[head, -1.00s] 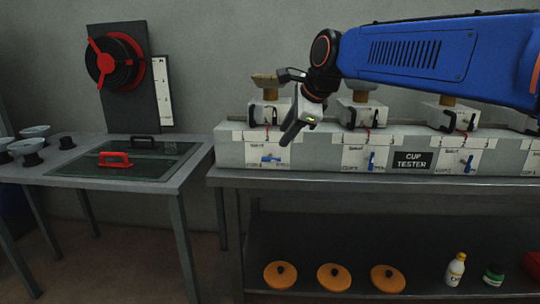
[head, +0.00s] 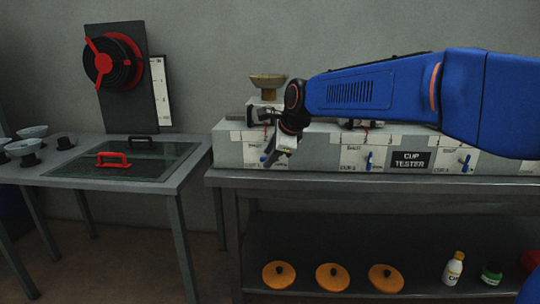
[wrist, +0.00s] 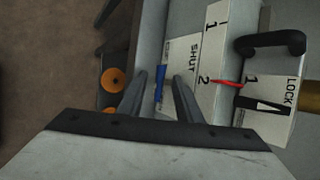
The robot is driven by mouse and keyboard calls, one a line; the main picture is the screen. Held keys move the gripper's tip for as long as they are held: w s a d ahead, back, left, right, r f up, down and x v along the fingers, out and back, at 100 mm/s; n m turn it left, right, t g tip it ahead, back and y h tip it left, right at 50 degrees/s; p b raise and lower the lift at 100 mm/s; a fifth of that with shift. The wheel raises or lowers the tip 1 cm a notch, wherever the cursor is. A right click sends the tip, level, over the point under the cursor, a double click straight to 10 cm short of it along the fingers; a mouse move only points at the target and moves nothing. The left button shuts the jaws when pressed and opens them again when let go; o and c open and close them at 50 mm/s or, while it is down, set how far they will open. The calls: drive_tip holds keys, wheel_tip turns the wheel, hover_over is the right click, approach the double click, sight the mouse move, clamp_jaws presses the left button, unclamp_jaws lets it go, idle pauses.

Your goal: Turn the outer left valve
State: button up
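The outer left valve is a small blue handle (wrist: 159,85) on the pale front panel below the "SHUT" label. It lies level along the panel. In the head view only a bit of its blue (head: 263,158) shows beside my gripper (head: 275,157), which covers the rest. In the wrist view my gripper (wrist: 160,75) is open, with one dark finger on either side of the handle. Gaps show between handle and fingers. I cannot tell whether the fingertips reach as deep as the handle.
A dark latch handle (wrist: 272,43) and red pointer (wrist: 227,83) are close by in the wrist view. Orange lids (head: 333,277) lie on the lower shelf.

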sight(263, 160)
clamp_jaws()
drive_tip(key=shift+a+h, duration=0.15)
drive_tip(key=shift+h, duration=0.15)
drive_tip(key=shift+a+n+h, duration=0.35)
drive_tip(key=shift+n+h, duration=0.05)
drive_tip(key=shift+h, duration=0.6)
drive_tip(key=h, duration=0.2)
drive_tip(key=a+n+h, duration=0.1)
drive_tip(key=h, duration=0.2)
drive_tip(key=n+h, duration=0.1)
drive_tip(key=h, duration=0.1)
drive_tip(key=a+f+h, duration=0.1)
drive_tip(key=h, duration=0.1)
drive_tip(key=shift+n, duration=0.4)
drive_tip(key=h, duration=0.1)
drive_tip(key=n+h, duration=0.1)
drive_tip(key=f+h, duration=0.1)
drive_tip(key=h, duration=0.1)
drive_tip(key=shift+a+n, duration=0.25)
drive_tip(key=shift+n, duration=0.05)
drive_tip(key=shift+t+h, duration=0.3)
